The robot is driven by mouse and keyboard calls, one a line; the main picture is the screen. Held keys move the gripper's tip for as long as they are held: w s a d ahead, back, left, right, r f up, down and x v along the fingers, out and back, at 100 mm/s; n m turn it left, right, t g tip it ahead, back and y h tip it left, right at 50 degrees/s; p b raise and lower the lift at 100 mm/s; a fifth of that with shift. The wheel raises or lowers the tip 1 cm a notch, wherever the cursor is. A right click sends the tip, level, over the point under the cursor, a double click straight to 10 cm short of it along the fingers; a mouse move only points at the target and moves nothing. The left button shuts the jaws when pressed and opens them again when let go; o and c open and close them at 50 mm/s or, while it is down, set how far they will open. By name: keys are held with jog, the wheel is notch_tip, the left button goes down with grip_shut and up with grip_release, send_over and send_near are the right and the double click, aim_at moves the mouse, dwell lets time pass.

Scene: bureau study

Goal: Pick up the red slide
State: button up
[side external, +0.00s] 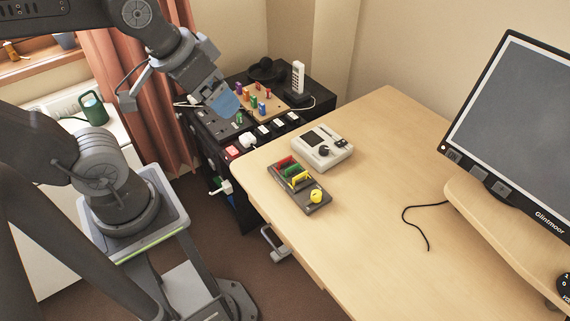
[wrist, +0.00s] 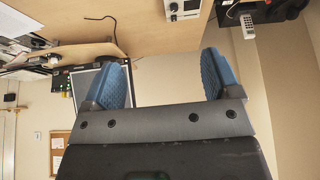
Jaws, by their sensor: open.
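A red slide-like piece (side external: 285,161) sits at the far end of a small dark grey holder (side external: 315,206) on the desk's left part. A green piece (side external: 293,170) and a yellow piece (side external: 299,180) stand beside it in the same holder, with a yellow knob (side external: 316,196) at the near end. My gripper (side external: 227,103) is open and empty, with blue fingers, above the black cabinet, up and left of the holder. In the wrist view my gripper (wrist: 166,62) shows both fingers apart with nothing between them. The red piece cannot be made out there.
A white device with a dial (side external: 322,148) stands just behind the holder. The black cabinet (side external: 318,92) carries a pegboard (side external: 272,101), a phone (side external: 298,77) and small boxes. A monitor (side external: 520,120) stands at right. The desk's middle (side external: 385,170) is clear.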

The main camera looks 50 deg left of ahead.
jog(key=w+a+f+n+g, duration=0.1)
jog(key=w+f+n+g, duration=0.1)
jog(key=w+n, duration=0.3)
jog(key=n+g, duration=0.4)
jog(key=n, duration=0.8)
send_over(285, 159)
notch_tip(285, 159, down, 19)
notch_tip(285, 159, down, 9)
jog(key=shift+w+d+r, duration=0.15)
jog(key=shift+r, duration=0.05)
jog(key=shift+a+f, duration=0.15)
jog(key=shift+f, duration=1.2)
jog(key=shift+a+f, duration=0.1)
jog(key=shift+f, duration=1.25)
jog(key=shift+c, duration=0.2)
jog(key=c, duration=0.9)
